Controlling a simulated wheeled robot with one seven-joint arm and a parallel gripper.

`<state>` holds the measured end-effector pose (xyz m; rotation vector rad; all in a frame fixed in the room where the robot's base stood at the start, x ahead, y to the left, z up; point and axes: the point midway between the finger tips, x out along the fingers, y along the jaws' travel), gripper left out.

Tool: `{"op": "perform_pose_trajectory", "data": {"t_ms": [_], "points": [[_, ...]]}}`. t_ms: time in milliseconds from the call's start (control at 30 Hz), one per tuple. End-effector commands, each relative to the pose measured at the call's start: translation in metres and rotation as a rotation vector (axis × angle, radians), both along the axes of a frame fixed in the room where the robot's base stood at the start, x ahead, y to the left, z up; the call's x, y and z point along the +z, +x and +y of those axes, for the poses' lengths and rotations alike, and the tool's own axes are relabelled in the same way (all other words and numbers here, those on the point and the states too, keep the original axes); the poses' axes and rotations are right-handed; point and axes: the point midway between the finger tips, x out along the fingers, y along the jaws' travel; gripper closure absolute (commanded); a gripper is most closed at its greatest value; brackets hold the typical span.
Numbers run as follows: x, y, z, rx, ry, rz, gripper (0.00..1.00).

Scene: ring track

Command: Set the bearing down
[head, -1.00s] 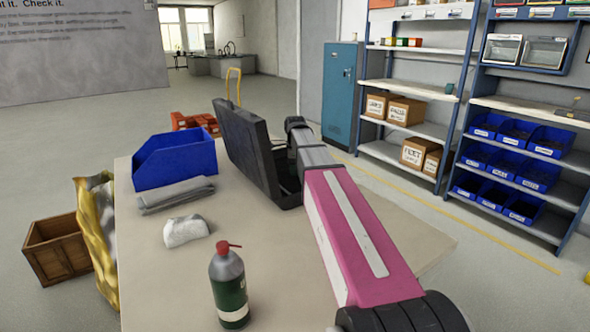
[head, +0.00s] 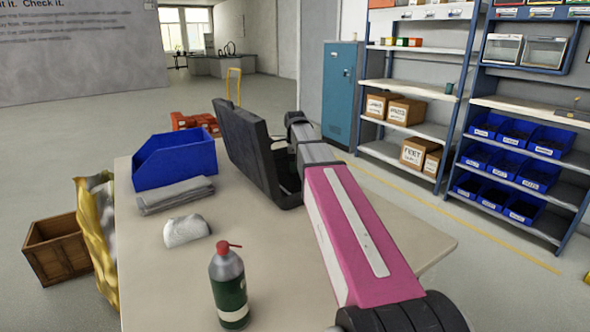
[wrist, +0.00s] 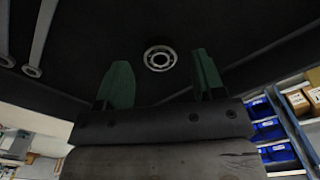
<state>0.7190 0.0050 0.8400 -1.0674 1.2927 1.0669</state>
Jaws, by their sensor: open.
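The bearing (wrist: 159,58) is a small metal ring with a dark centre. In the wrist view it lies on the dark floor of the black case, beyond and between my fingertips. My gripper (wrist: 160,82) has two green fingers spread apart, with nothing between them. The bearing looks apart from both fingers. The open black case (head: 247,150) stands on the table with its lid raised. In the head view my arm reaches down behind the lid, and the gripper and bearing are hidden there.
Wrench-like tools (wrist: 38,38) lie in the case left of the bearing. The table (head: 290,265) also holds a blue bin (head: 175,162), a folded grey cloth (head: 176,195), a white rag (head: 187,231) and a red-capped spray can (head: 229,285). The table's right part is clear.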

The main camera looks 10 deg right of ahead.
Motion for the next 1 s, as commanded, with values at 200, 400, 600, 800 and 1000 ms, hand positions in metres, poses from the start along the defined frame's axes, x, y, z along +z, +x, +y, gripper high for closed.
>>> {"op": "perform_pose_trajectory", "data": {"t_ms": [200,400,600,800,1000], "points": [[0.042,0.001,0.0,0.0,0.0,-0.002,0.38],[0.075,0.001,0.0,0.0,0.0,-0.002,0.38],[0.095,0.001,0.0,0.0,0.0,0.0,0.38],[0.101,0.0,0.0,0.0,0.0,0.0,0.38],[0.101,0.0,0.0,0.0,0.0,0.0,0.38]]}}
